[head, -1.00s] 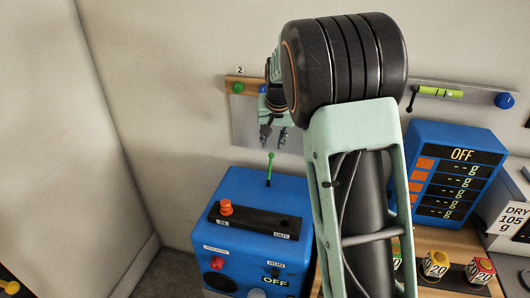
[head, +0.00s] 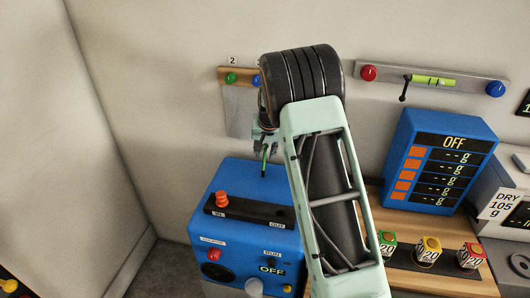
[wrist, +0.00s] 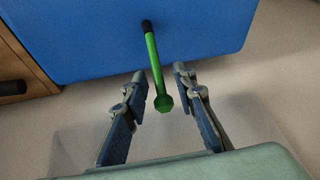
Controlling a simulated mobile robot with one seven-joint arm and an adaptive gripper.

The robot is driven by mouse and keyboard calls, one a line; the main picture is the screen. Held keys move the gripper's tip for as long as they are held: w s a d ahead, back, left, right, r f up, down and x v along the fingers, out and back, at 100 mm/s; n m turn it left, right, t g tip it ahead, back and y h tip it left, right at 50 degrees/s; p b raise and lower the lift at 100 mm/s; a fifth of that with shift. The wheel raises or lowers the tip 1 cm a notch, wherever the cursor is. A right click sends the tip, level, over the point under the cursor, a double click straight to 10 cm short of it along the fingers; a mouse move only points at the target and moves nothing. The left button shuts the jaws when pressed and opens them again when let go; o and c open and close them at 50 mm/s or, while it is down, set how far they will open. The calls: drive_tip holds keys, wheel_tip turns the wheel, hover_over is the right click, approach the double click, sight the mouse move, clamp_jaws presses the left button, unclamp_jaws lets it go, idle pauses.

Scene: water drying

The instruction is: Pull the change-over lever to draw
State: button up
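A thin green lever (head: 264,161) with a dark base stands up from the rear of the blue machine's top; I take it for the change-over lever. In the wrist view the lever (wrist: 154,62) shows as a green rod with a wider faceted tip. My gripper (head: 265,147) is at the lever's upper end. In the wrist view my gripper (wrist: 159,77) is open, with one finger on each side of the rod and a visible gap on both sides.
The blue machine (head: 233,240) has an orange knob (head: 222,199) in a black slot and an OFF display. A blue OFF panel (head: 400,155) and several colored buttons stand right of my arm. A wall rail (head: 455,84) carries a green tube with a black handle. Bare wall lies left.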

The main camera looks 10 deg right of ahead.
clamp_jaws()
idle(0.3)
